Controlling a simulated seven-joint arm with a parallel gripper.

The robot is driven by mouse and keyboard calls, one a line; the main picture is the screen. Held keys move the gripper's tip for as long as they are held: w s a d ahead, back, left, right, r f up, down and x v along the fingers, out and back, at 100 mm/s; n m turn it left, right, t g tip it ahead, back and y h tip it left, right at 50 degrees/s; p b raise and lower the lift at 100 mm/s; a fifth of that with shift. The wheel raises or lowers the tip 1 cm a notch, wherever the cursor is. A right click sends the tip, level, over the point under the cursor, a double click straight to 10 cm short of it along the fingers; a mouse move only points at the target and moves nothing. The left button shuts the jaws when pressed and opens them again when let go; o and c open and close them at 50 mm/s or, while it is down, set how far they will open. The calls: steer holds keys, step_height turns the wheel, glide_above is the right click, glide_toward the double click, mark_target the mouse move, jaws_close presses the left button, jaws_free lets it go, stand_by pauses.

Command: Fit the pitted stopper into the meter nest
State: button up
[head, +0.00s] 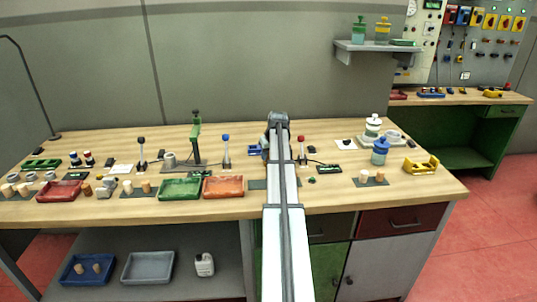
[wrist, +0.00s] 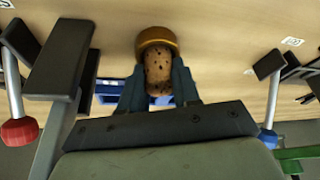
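The pitted stopper (wrist: 158,75) is a brown cork with dark pits, seen in the wrist view between the two fingers of my gripper (wrist: 159,86). The fingers are against its sides, and the gripper looks shut on it. A brass-coloured round rim (wrist: 153,36), which looks like the meter nest, shows at the stopper's far end. The stopper overlaps this rim in the picture; I cannot tell whether it is inside or just above it. In the head view my gripper (head: 273,143) is at the back middle of the bench, and my arm hides the stopper and the rim.
A red-knobbed lever (head: 301,140) and a blue-knobbed lever (head: 226,140) stand on either side of my gripper. A blue tray (wrist: 110,92) lies close by. A green press (head: 196,135), a green tray (head: 181,188) and an orange tray (head: 223,187) are to the left.

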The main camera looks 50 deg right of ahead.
steer(key=o, duration=0.4)
steer(key=f, duration=0.1)
steer(key=s+f, duration=0.1)
steer(key=a+f, duration=0.1)
steer(key=shift+s+g+y, duration=0.15)
steer(key=shift+g+y, duration=0.15)
steer(key=shift+o, duration=0.4)
steer(key=w+d+v, duration=0.1)
steer(key=v, duration=0.9)
steer(key=shift+w+r, duration=0.15)
steer(key=shift+r, duration=0.25)
steer(key=shift+a, duration=0.15)
